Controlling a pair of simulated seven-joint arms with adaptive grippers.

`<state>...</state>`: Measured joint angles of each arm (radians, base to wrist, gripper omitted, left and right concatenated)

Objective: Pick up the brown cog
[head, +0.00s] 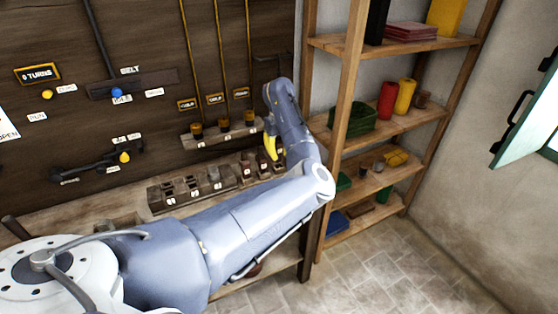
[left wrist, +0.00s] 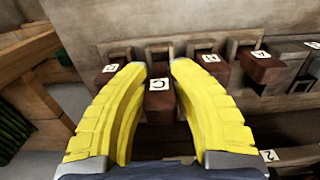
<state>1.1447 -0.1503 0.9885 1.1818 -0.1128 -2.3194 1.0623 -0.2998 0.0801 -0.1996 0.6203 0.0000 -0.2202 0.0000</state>
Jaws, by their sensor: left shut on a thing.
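My left gripper (head: 270,147) is at the right end of the wooden bench, by a row of small dark blocks. In the left wrist view its yellow fingers (left wrist: 158,68) are shut on a dark brown block (left wrist: 160,106) with a white letter tag, which sticks out of a wooden rack (left wrist: 115,28). Similar tagged brown blocks stand on both sides. I cannot make out a toothed brown cog in either view. My right gripper is not in view.
A wooden shelf (head: 420,119) at the right holds a green basket (head: 350,122), a red cylinder (head: 387,100) and a yellow cylinder (head: 405,96). A blue-knobbed lever (head: 116,92) is on the wall panel. The stone floor (head: 385,270) at the right is clear.

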